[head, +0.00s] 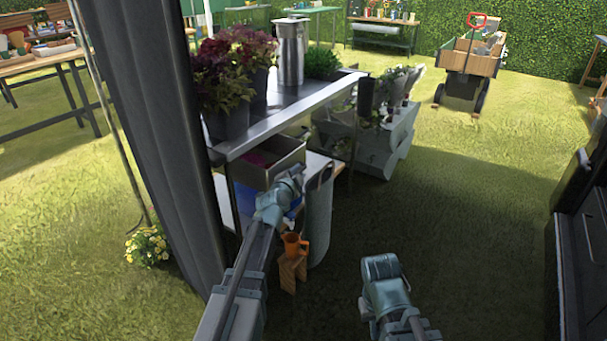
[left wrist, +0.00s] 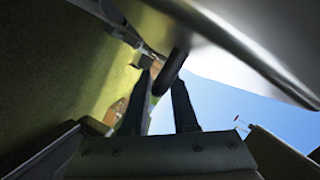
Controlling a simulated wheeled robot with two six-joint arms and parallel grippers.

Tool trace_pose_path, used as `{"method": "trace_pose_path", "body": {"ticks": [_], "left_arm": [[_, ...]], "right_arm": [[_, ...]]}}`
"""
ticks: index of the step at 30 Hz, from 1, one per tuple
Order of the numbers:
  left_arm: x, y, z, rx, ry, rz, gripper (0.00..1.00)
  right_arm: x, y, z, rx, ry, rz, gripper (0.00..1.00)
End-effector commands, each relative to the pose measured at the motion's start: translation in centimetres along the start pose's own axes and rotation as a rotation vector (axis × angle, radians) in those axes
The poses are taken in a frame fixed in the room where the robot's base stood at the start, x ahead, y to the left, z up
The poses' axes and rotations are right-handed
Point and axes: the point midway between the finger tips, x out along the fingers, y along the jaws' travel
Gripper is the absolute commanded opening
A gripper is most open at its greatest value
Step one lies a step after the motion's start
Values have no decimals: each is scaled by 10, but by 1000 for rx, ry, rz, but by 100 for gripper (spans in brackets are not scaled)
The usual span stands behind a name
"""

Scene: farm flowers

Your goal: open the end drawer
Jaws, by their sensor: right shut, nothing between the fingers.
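The metal end drawer (head: 268,163) sits under the near end of the steel-topped table. Its top shows open, with something pink inside. My left gripper (head: 318,176) is at the drawer's right side, partly hidden by its own wrist. In the left wrist view, the fingers of my left gripper (left wrist: 163,92) stand apart, with a dark bar (left wrist: 172,70), which looks like a handle, at their tips beside a smooth metal surface. I cannot tell whether they grip it. My right gripper (head: 382,268) is shut and empty, low over the grass, away from the table.
Potted purple plants (head: 231,82) and a steel canister (head: 291,50) stand on the table. A dark post (head: 150,130) rises at left.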

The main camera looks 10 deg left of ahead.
Motion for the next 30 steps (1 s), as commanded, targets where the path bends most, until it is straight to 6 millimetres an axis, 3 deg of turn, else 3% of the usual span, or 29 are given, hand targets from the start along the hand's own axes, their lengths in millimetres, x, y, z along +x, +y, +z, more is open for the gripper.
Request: {"method": "trace_pose_path", "body": {"ticks": [13, 18, 30], "left_arm": [[7, -1, 3, 0, 0, 0, 27], [6, -1, 3, 0, 0, 0, 0], [6, -1, 3, 0, 0, 1, 0]], "right_arm": [[2, 0, 0, 0, 0, 1, 0], [2, 0, 0, 0, 0, 1, 0], [2, 0, 0, 0, 0, 1, 0]]}}
